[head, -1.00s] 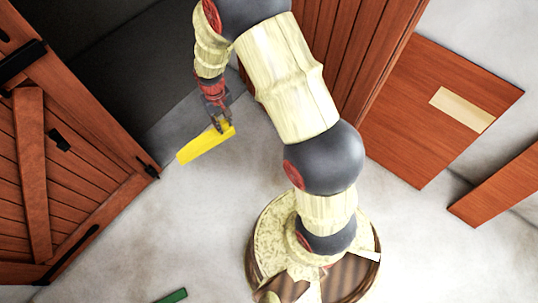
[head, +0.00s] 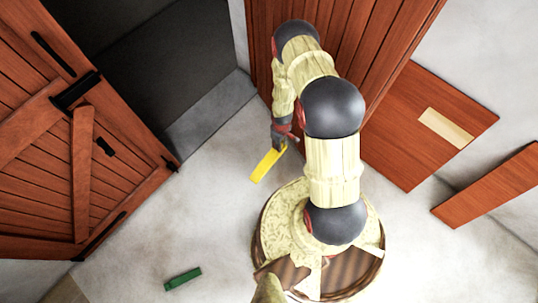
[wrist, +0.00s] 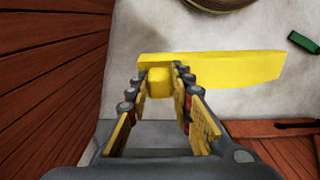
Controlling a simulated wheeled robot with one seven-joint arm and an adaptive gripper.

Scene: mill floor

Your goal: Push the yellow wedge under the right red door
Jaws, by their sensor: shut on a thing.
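The yellow wedge (head: 265,166) is low over or on the pale floor, in front of the right red door (head: 352,45); I cannot tell whether it touches the floor. My gripper (head: 281,146) is shut on the raised block at the wedge's thick end, and its thin end points down-left. In the wrist view my gripper (wrist: 159,82) pinches that block, and the wedge (wrist: 220,68) stretches right. Red boards, likely the right door (wrist: 45,70), stand at left there, apart from the wedge. My arm hides part of the door and its lower edge.
The left red door (head: 85,150) with black hardware stands open at left. A dark doorway (head: 160,60) lies between the doors. A green block (head: 183,279) lies on the floor. A red board with a pale panel (head: 410,150) and a red plank (head: 490,188) are at right.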

